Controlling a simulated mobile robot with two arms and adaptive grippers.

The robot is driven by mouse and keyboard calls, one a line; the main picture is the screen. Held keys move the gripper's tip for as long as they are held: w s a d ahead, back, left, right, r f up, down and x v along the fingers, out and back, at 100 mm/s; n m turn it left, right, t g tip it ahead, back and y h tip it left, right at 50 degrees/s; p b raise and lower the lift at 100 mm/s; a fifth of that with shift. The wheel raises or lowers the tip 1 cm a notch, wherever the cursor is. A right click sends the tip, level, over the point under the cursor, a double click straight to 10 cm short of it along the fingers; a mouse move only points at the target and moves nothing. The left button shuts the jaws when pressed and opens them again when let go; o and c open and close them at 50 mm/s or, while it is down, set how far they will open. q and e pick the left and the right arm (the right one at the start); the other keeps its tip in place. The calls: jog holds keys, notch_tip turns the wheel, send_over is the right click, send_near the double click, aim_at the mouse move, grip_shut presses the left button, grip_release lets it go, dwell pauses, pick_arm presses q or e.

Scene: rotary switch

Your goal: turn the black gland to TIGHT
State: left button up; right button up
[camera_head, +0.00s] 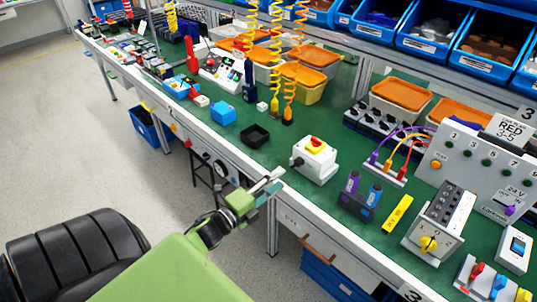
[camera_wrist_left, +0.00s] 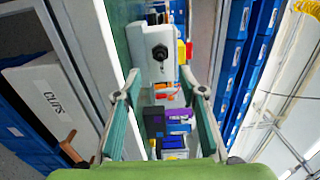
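The black gland (camera_head: 297,162) sticks out of the left side of a white box (camera_head: 318,166) on the green bench. The box has a yellow top plate with a red knob (camera_head: 315,143). In the left wrist view the gland (camera_wrist_left: 159,52) faces the camera as a dark round knob on the white box (camera_wrist_left: 150,38). My left gripper (camera_head: 268,184) is by the bench's front edge, left of and nearer than the box, apart from the gland. Its two teal fingers stand apart and empty in the wrist view (camera_wrist_left: 162,85). No TIGHT marking can be read. My right gripper is out of view.
A black tray (camera_head: 255,136) and a blue box (camera_head: 222,112) stand left of the white box. A holder with purple and blue cylinders (camera_head: 358,200) and a yellow block (camera_head: 397,213) stand right of it. Coiled yellow and orange cables (camera_head: 276,60) hang behind.

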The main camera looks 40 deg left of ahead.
pick_arm(q)
jog(key=s, duration=0.3)
jog(key=shift+s+a, duration=0.1)
dwell(0.5)
jog(key=s+d+f+n+g+y, duration=0.1)
jog(key=s+f+n+g, duration=0.25)
jog(key=f, duration=0.75)
jog(key=s+d+f+n+g+y, duration=0.1)
jog(key=s+d+f+n+g, duration=0.3)
jog(key=f, duration=0.6)
jog(key=s+a+f+n+g, duration=0.1)
jog(key=s+f+n, duration=0.2)
jog(key=s+f, duration=0.55)
jog(key=s+d+f+n+g, duration=0.3)
jog(key=s+f, duration=0.6)
jog(key=s, duration=0.3)
jog(key=s+d+f+n+g, duration=0.3)
jog(key=s+d+f+g, duration=0.2)
jog(key=s+f, duration=0.5)
jog(key=s+d, duration=0.2)
jog(key=shift+s+d, duration=0.15)
jog(key=shift+d, duration=0.15)
jog(key=shift+g, duration=0.25)
